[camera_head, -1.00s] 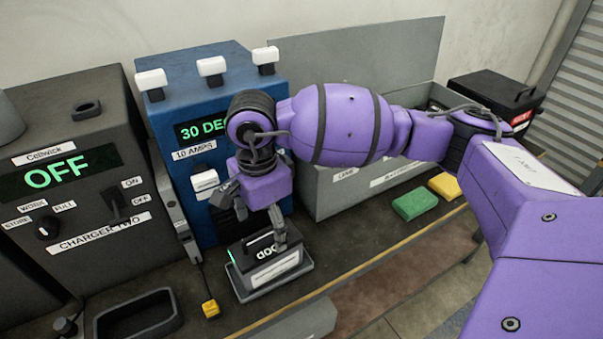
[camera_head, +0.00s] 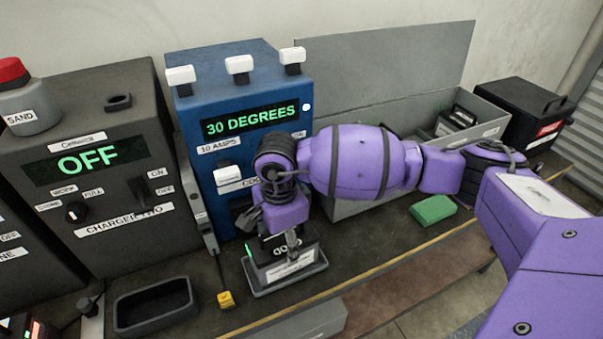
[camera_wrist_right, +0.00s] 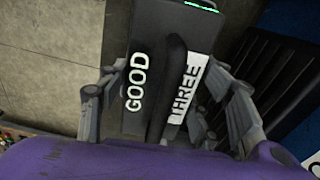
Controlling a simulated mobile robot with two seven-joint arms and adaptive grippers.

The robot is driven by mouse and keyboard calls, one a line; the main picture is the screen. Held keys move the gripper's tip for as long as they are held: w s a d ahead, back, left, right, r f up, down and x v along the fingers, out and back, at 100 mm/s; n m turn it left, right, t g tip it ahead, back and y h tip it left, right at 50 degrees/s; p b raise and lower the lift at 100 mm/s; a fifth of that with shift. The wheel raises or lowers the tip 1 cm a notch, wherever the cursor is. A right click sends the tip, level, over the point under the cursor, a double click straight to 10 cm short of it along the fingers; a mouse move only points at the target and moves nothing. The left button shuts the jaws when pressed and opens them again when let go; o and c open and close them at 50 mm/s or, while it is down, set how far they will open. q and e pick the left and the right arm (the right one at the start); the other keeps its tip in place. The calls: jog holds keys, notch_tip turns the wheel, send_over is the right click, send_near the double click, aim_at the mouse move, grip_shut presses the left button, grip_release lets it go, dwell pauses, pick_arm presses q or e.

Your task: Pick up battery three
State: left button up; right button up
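Battery three (camera_head: 278,272) is a dark block with a white label. It stands in a shallow grey tray (camera_head: 262,291) in front of the blue charger (camera_head: 190,120). In the right wrist view the battery (camera_wrist_right: 148,115) shows its top, with the words GOOD and THREE and a dark handle (camera_wrist_right: 171,85) along the middle. My right gripper (camera_head: 272,228) is low over the battery, its fingers apart. In the right wrist view the gripper (camera_wrist_right: 168,90) has a finger on each side of the handle, not closed on it. Finger contact with the battery is unclear. My left gripper is not in view.
A black charger reading OFF (camera_head: 90,185) stands left. An empty dark tray (camera_head: 155,308) and a yellow plug (camera_head: 226,300) are at the bench front. A grey bin (camera_head: 345,208) is behind my right arm. A green block (camera_head: 433,210) and a black case (camera_head: 520,112) are right.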

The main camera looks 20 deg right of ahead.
jog(key=shift+r, duration=0.1)
grip_shut()
jog(key=shift+w+r, duration=0.15)
jog(key=shift+w, duration=0.05)
jog(key=shift+r, duration=0.1)
